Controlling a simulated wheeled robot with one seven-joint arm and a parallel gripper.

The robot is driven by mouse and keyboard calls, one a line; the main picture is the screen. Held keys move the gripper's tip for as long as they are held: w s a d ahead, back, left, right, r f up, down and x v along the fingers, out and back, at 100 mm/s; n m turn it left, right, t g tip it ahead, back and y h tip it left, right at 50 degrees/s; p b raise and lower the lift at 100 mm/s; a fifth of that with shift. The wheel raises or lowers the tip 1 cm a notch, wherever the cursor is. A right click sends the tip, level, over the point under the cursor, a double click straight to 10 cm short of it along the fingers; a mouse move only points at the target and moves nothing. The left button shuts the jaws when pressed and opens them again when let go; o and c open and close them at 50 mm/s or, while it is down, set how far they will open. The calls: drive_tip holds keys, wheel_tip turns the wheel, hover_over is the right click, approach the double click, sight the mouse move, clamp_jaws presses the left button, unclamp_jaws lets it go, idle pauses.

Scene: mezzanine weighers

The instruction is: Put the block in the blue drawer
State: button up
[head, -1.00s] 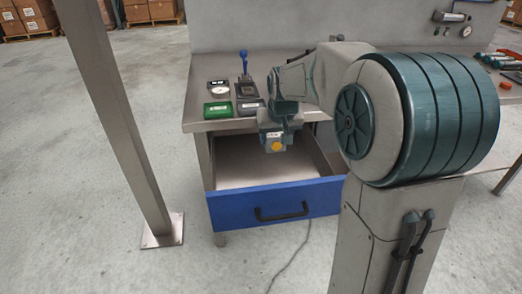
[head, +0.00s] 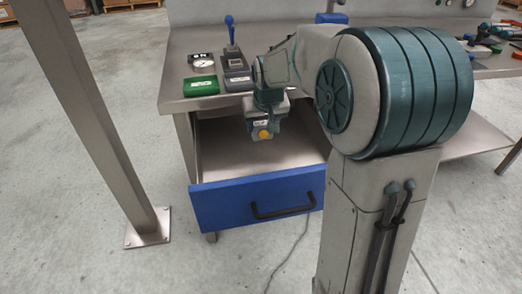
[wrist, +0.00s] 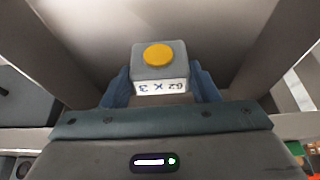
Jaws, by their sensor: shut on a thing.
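The block (wrist: 147,73) is grey with a round yellow spot on one face and a white printed label. My gripper (wrist: 160,88) is shut on it, with a blue finger on each side. In the head view the block (head: 262,132) hangs below my gripper (head: 268,112), over the open blue drawer (head: 225,205). The drawer has a blue front with a black handle and a bare grey inside. In the wrist view the drawer's floor lies beyond the block, with its walls to both sides. The block looks to be above the floor; the exact gap cannot be told.
The metal bench (head: 175,95) holds a green box (head: 200,86), a round dial (head: 201,60) and a device with a blue lever (head: 230,35). Tools lie at the far right. A metal post (head: 85,120) stands at the left. Open floor lies in front.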

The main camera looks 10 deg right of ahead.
wheel_tip(320, 180, down, 8)
drive_tip(key=shift+f+b, duration=0.1)
drive_tip(key=shift+b, duration=0.9)
drive_tip(key=shift+f, duration=0.15)
drive_tip(key=o, duration=1.2)
drive_tip(key=shift+r, duration=0.3)
drive_tip(key=p+v, duration=0.3)
drive_tip(key=v, duration=0.8)
drive_tip(key=shift+s+r, duration=0.3)
